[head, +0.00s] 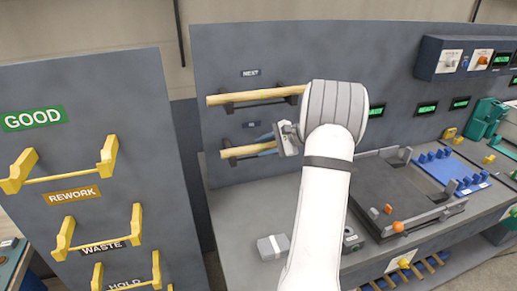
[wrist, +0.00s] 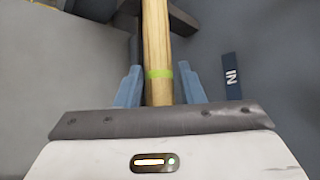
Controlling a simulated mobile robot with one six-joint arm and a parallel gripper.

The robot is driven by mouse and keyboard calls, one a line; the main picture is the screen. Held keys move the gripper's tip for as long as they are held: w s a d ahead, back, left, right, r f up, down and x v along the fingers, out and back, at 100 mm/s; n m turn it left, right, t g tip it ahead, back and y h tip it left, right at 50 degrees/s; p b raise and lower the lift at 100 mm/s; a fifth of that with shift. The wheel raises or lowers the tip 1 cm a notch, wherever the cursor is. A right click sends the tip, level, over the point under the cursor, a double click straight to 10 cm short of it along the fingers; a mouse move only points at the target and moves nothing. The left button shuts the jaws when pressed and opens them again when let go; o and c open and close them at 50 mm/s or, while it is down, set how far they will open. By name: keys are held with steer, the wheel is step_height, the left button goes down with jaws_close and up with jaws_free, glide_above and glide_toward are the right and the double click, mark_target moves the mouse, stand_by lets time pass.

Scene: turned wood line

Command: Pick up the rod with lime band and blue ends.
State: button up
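A pale wooden rod (wrist: 156,40) with a lime band (wrist: 160,74) runs up the wrist view; neither of its ends shows clearly. In the head view it lies on the rack (head: 231,162) by the IN label, and my gripper (head: 268,145) hides its right part. My gripper also shows in the wrist view (wrist: 159,72), with its blue-grey fingers on both sides of the rod near the lime band. Gaps show between each finger and the rod, so my gripper is open around it.
Another wooden rod (head: 240,97) lies on the NEXT rack just above. The grey back panel (head: 225,55) stands close behind. A small grey box (head: 272,246) sits on the bench below. To the left is a panel with yellow GOOD (head: 72,179) and other holders.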

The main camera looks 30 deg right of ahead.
mark_target(265, 145)
steer(key=c, duration=0.7)
steer(key=shift+r, duration=0.1)
steer(key=shift+r+b, duration=0.3)
steer(key=shift+r, duration=0.15)
step_height(265, 145, up, 2)
steer(key=shift+r+b, duration=0.15)
steer(key=shift+b, duration=0.35)
steer(key=s+d+b, duration=0.1)
steer(key=s+d, duration=0.3)
steer(key=s+d+b, duration=0.1)
steer(key=s+d, duration=0.2)
steer(key=s, duration=0.2)
steer(key=s+d+b, duration=0.2)
steer(key=s+d, duration=0.2)
steer(key=shift+s+d+r, duration=0.1)
steer(key=shift+s+d, duration=0.25)
steer(key=shift+a, duration=0.1)
